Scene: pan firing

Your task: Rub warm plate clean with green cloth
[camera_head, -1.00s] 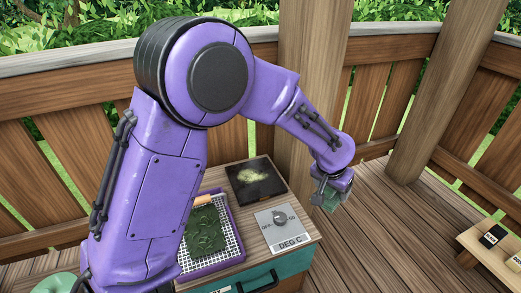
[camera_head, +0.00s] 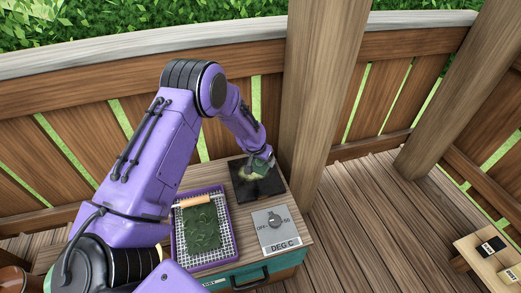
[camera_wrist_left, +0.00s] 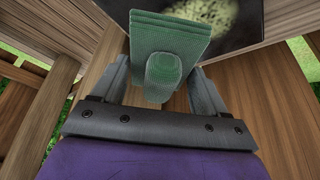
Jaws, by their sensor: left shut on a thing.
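The warm plate (camera_head: 268,187) is a dark square at the back of the cabinet top, with a pale yellow-green smear on it. It also shows in the left wrist view (camera_wrist_left: 285,22), smear at its upper middle. My left gripper (camera_head: 261,162) is at the plate's far part, above or on it. In the left wrist view my left gripper (camera_wrist_left: 160,78) is shut on the knob of the green cloth (camera_wrist_left: 170,28), a folded pad. The cloth overlaps the plate's edge there; whether it touches is unclear. My right gripper is not in view.
A wooden post (camera_head: 322,90) stands close behind the plate. A low table (camera_head: 480,262) is at right.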

